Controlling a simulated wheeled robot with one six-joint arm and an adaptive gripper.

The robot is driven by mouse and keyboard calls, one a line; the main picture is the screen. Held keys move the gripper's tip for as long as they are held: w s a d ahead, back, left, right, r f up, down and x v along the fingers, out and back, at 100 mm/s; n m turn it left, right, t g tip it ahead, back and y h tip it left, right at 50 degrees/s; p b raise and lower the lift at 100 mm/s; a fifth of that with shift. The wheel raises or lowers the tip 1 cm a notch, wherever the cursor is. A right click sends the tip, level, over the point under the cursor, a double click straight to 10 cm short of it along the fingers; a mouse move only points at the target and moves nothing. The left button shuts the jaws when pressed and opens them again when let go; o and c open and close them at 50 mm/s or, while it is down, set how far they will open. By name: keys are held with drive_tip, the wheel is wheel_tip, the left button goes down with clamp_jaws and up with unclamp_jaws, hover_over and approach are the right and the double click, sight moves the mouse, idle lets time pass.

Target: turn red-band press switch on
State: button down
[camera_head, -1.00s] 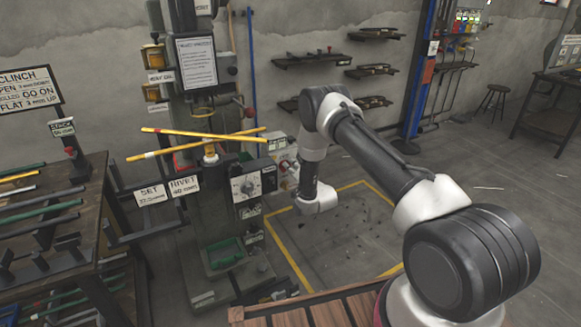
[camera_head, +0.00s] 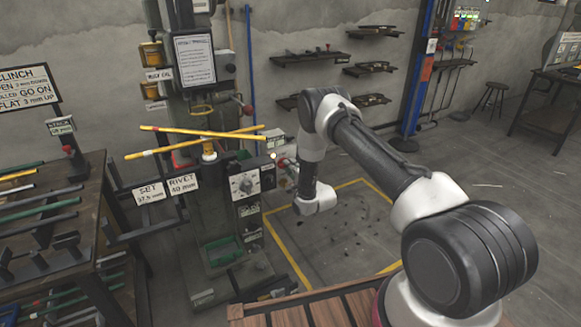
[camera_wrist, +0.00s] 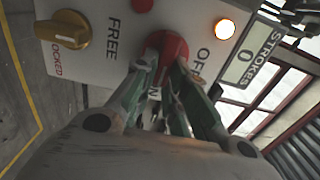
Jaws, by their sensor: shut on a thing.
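In the wrist view, my gripper (camera_wrist: 168,75) is shut on the red switch knob (camera_wrist: 166,44) of a pale control panel (camera_wrist: 110,55). The fingers flank the knob and cover part of it. The OFF label shows right of the knob, and the ON label is partly hidden by the fingers. Which way the knob points is unclear. An orange-white lamp (camera_wrist: 225,28) glows at the panel's upper right. In the head view, the press (camera_head: 193,110) stands left of my arm, and the knob shows small and red (camera_head: 283,163) beside its box.
In the wrist view, a gold knob (camera_wrist: 65,30) sits left, by FREE and LOCKED, and a STROKES display (camera_wrist: 250,55) reads 0. In the head view, crossed yellow rods (camera_head: 200,136) lie at the press. A dark rack table (camera_head: 65,230) stands left.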

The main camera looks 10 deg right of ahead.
idle(0.3)
drive_tip(key=c, duration=1.4)
unclamp_jaws()
drive_tip(key=shift+c, duration=0.2)
drive_tip(key=shift+s, duration=0.1)
drive_tip(key=v, duration=1.1)
drive_tip(key=shift+s+d, duration=0.2)
drive_tip(key=shift+s, duration=0.2)
